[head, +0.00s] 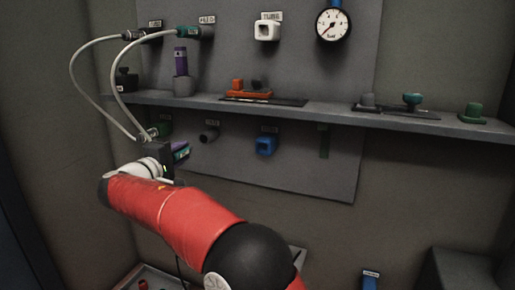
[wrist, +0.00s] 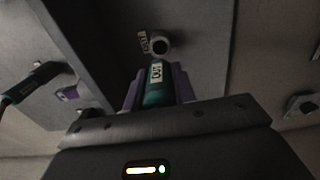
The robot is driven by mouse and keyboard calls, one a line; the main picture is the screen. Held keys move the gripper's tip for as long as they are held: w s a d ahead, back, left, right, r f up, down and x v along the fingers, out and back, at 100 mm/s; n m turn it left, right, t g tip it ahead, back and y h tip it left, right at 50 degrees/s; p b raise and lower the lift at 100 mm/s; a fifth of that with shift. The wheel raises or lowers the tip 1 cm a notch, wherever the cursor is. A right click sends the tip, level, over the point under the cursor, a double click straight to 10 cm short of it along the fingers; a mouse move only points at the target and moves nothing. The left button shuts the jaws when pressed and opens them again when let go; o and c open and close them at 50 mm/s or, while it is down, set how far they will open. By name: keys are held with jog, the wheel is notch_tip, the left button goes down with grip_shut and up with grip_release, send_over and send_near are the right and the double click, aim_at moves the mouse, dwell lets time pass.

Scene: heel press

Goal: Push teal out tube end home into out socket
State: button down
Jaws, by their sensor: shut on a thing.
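My gripper (head: 181,152) is under the shelf in the head view, its purple fingers shut on the teal tube end. In the wrist view my gripper (wrist: 156,88) has one finger on each side of the teal tube end (wrist: 157,92), which bears a white OUT label. A round dark socket (wrist: 161,46) with a label beside it lies just beyond the tip of the tube end. I cannot tell whether the tip touches the socket. A short grey socket (head: 209,134) is on the panel, right of my gripper, in the head view.
The shelf (head: 330,113) runs above my gripper. A blue square fitting (head: 265,145) is on the lower panel. Pale tubes (head: 85,55) loop at the left. Another teal fitting (wrist: 38,80) shows at the left in the wrist view.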

aim_at(191, 146)
jog(key=shift+w, duration=0.15)
jog(key=shift+p+x, duration=0.7)
jog(key=shift+x, duration=1.7)
jog(key=shift+x, duration=1.45)
dwell(1.1)
jog(key=c, duration=1.1)
grip_release()
jog(key=shift+d, duration=0.1)
jog(key=shift+o, duration=0.2)
jog(key=shift+f, duration=0.1)
